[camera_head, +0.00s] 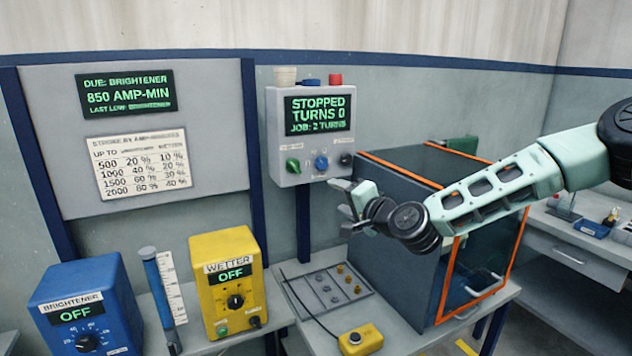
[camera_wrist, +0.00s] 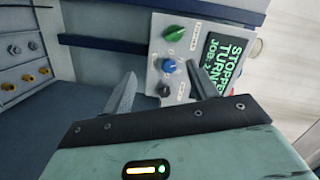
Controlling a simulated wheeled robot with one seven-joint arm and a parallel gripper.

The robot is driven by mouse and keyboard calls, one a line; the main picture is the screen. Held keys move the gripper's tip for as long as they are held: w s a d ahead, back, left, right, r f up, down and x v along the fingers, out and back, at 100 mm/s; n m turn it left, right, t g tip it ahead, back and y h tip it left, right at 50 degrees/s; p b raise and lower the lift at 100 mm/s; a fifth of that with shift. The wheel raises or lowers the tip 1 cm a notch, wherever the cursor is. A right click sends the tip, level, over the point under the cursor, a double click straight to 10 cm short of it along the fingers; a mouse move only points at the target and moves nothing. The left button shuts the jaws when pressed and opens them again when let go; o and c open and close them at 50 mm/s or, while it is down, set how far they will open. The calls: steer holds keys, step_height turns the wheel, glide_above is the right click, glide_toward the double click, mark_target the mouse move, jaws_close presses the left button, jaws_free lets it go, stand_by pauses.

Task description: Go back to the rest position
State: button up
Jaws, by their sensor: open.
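My gripper (camera_head: 352,205) is open and empty, held in the air in front of the grey control box (camera_head: 276,150) and left of the dark cabinet. In the wrist view my gripper (camera_wrist: 160,85) has its two fingers spread apart, with the control box (camera_wrist: 187,25) behind them. The box's screen reads STOPPED, TURNS 0, JOB: 2 TURNS. A green knob (camera_head: 293,165), a blue knob (camera_head: 321,162) and a black knob (camera_head: 345,159) sit below the screen. I cannot tell from the wrist view whether a finger touches the box.
The dark orange-edged cabinet (camera_head: 400,235) stands under my arm. A blue brightener box (camera_head: 112,290) and a yellow wetter box (camera_head: 228,262) both read OFF. A yellow pendant (camera_head: 360,341) lies on the bench before a grey plate (camera_head: 322,294) with several studs. A board (camera_head: 60,200) shows 850 AMP-MIN.

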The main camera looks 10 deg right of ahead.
steer(key=s+a+f+n+g+b, duration=0.1)
steer(key=s+a+f+n+g, duration=0.4)
steer(key=s, duration=0.4)
steer(key=s+a+f+n+g, duration=0.35)
steer(key=s+a+n, duration=0.2)
steer(key=s, duration=0.35)
steer(key=s+d+r+n+g+h, duration=0.1)
steer(key=s+d+n+g+h, duration=0.2)
steer(key=s, duration=1)
steer(key=s+d+n+g+h+b, duration=0.1)
steer(key=s+d+n+g+h, duration=0.2)
steer(key=s+d, duration=0.5)
steer(key=s+h, duration=0.1)
steer(key=s, duration=0.4)
steer(key=shift+r+g, duration=0.35)
steer(key=shift+r, duration=0.05)
